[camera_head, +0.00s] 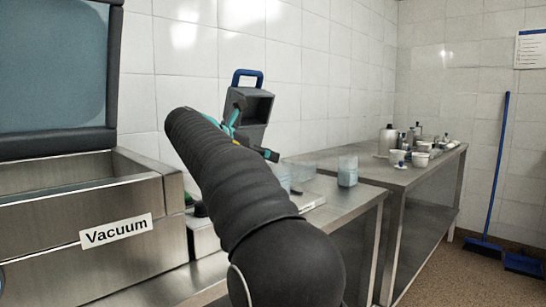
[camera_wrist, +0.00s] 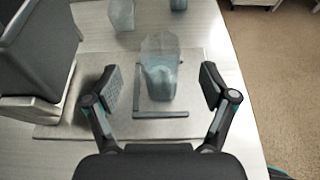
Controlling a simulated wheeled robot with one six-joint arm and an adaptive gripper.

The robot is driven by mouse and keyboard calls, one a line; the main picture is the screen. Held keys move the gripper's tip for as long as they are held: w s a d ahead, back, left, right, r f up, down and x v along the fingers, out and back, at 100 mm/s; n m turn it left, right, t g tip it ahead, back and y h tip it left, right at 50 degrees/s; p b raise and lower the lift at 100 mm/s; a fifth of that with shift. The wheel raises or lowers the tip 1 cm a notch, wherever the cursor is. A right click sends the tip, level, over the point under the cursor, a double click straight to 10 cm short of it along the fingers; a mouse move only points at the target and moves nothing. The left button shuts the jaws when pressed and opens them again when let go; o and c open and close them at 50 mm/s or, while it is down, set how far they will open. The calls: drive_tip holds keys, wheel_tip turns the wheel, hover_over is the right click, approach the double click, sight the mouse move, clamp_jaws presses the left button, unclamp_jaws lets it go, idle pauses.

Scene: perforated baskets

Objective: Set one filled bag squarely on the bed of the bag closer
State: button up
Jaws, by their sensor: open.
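In the wrist view a translucent pale-blue bag (camera_wrist: 160,72) stands between the fingertips of my gripper (camera_wrist: 158,84). The jaws are open, with a visible gap on each side of the bag. The bag looks upright on a light flat plate (camera_wrist: 205,125), inside the corner of a grey L-shaped strip (camera_wrist: 160,114). The bag closer's dark head (camera_head: 252,106), with a blue handle (camera_head: 248,75), rises behind my arm in the head view. It fills the left of the wrist view (camera_wrist: 35,50). In the head view my arm hides most of the bed.
A steel vacuum machine (camera_head: 70,240) with a raised lid is at left. A second steel table (camera_head: 425,172) holds bottles and cups. A blue broom (camera_head: 495,165) leans at right.

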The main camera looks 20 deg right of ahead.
drive_tip(key=v, duration=0.5)
drive_tip(key=shift+s+a+r, duration=0.1)
drive_tip(key=shift+a+r, duration=0.05)
drive_tip(key=shift+a, duration=0.15)
